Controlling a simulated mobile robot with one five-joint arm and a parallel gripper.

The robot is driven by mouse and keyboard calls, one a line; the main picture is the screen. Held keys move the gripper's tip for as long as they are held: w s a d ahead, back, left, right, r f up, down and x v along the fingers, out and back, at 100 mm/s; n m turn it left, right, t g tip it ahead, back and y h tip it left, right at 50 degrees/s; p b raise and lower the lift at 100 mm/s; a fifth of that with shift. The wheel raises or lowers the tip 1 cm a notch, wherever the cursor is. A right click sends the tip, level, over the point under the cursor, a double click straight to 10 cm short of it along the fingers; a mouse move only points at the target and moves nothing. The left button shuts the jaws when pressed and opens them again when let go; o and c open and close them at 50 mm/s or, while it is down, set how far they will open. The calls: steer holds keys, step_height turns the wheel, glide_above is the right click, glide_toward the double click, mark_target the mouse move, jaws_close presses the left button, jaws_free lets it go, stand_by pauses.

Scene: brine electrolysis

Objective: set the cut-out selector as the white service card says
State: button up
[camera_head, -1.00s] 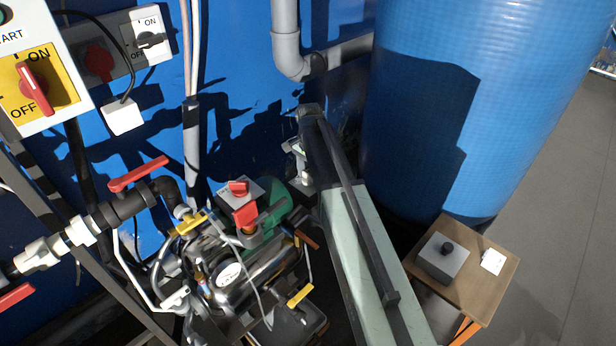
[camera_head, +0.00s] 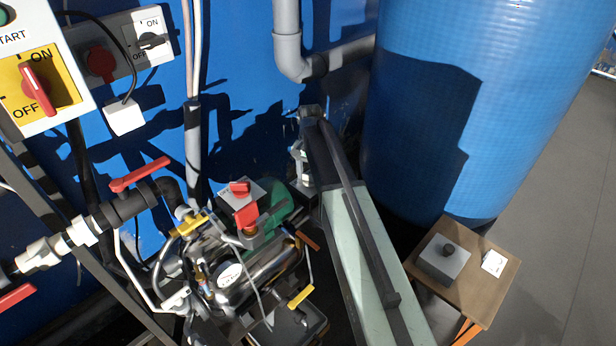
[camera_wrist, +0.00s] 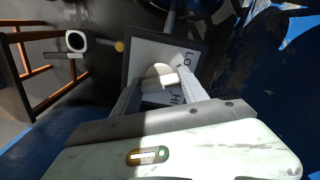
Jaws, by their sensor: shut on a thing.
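In the wrist view, a grey plate (camera_wrist: 145,54) with a dark frame carries the letters LO at upper right and HI lower down. A pale rounded knob (camera_wrist: 160,72), which I take for the selector's, sits in front of it. My gripper (camera_wrist: 163,82) has one finger on each side of this knob and is shut on it. Which mark the knob points to is not clear. In the head view, my arm hides most of the gripper and the selector. A small white card (camera_head: 493,263) lies on a wooden stool (camera_head: 478,290); its writing is too small to read.
A large blue tank (camera_head: 440,110) stands right of my arm. Left are a compressor (camera_head: 245,280), red-handled pipework (camera_head: 140,175) and a yellow ON/OFF switch panel (camera_head: 62,85). Floor is clear at far right.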

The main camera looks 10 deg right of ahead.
mark_target(310, 176)
steer(key=shift+d+n, duration=0.1)
steer(key=shift+n, duration=1.8)
steer(key=o, duration=1.4)
steer(key=shift+r, duration=0.1)
step_height(310, 176, up, 8)
steer(key=p, duration=0.8)
steer(key=shift+f, duration=0.2)
